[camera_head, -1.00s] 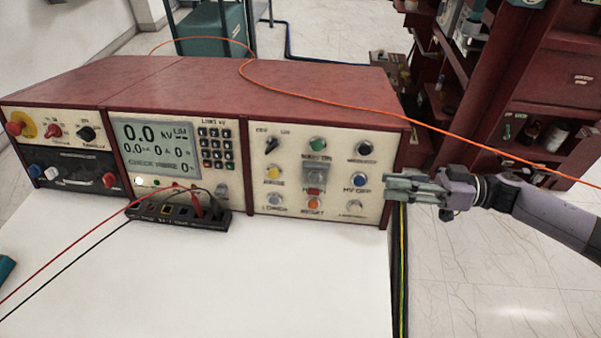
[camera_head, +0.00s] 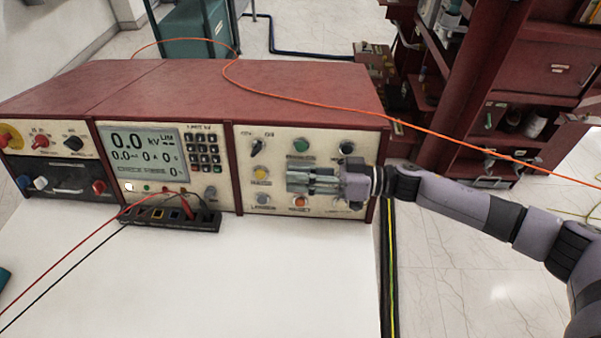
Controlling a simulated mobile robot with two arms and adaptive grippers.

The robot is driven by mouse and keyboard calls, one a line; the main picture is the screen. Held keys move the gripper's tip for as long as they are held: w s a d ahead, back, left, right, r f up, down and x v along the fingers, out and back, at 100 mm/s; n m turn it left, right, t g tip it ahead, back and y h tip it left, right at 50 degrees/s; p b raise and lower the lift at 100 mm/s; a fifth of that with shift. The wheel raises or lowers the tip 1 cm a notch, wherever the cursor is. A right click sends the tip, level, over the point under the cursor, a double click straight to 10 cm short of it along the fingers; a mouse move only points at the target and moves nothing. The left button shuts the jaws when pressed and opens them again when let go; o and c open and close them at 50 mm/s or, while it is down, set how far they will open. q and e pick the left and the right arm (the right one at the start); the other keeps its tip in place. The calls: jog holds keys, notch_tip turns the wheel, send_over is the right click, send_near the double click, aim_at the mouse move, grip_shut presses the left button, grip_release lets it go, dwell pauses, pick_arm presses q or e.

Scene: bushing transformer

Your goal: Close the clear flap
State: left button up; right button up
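The right-hand control panel (camera_head: 246,177) of the red-topped test set holds round buttons, a black knob and the clear flap. My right gripper (camera_head: 292,180) is in front of the middle of this panel, fingers pointing left. Its fingers lie close together and look shut, with nothing seen between them. The clear flap, below the green button (camera_head: 301,146), is hidden behind the gripper, so I cannot tell its angle or whether the fingers touch it. My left gripper is not in view.
An orange cable (camera_head: 330,103) runs across the red top (camera_head: 200,85) and off to the right. A black terminal block (camera_head: 170,217) with red and black leads stands before the display. The white tabletop (camera_head: 240,285) in front is mostly clear. A red shelf unit (camera_head: 535,75) stands behind right.

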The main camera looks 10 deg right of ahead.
jog(key=shift+c, duration=0.6)
grip_shut()
jog(key=shift+o, duration=0.6)
grip_release()
